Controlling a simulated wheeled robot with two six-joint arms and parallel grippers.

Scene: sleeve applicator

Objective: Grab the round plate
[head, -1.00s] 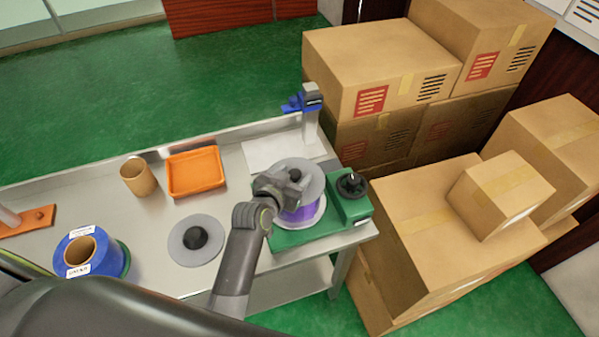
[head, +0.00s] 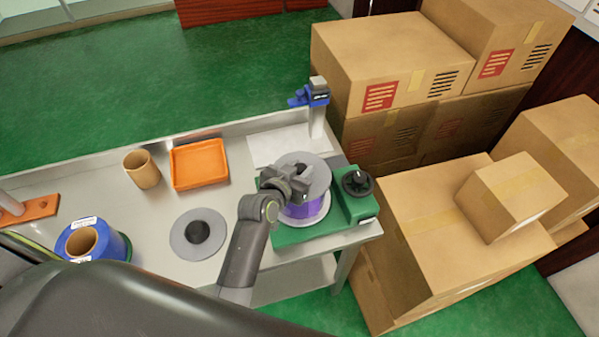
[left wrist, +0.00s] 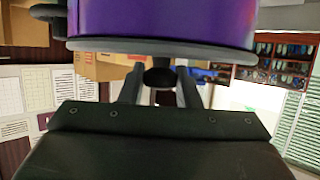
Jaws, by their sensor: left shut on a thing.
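A round grey plate (head: 318,172) lies on top of a purple spool (head: 307,208) on the green machine (head: 290,236). My left gripper (head: 299,183) is over the plate and hides part of it. In the left wrist view the plate's rim (left wrist: 215,52) runs along the purple spool (left wrist: 165,20). There my left gripper (left wrist: 160,85) is shut on the plate's dark centre knob (left wrist: 160,76). The plate appears against the spool; I cannot tell a gap. A second round grey plate (head: 183,240) with a black knob lies flat on the table. My right gripper is not in view.
On the metal table (head: 155,213) stand a brown cardboard tube (head: 143,172), an orange tray (head: 199,165) and a blue spool (head: 112,244). A black knob (head: 356,183) is right of the purple spool. Cardboard boxes (head: 410,235) crowd the right side.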

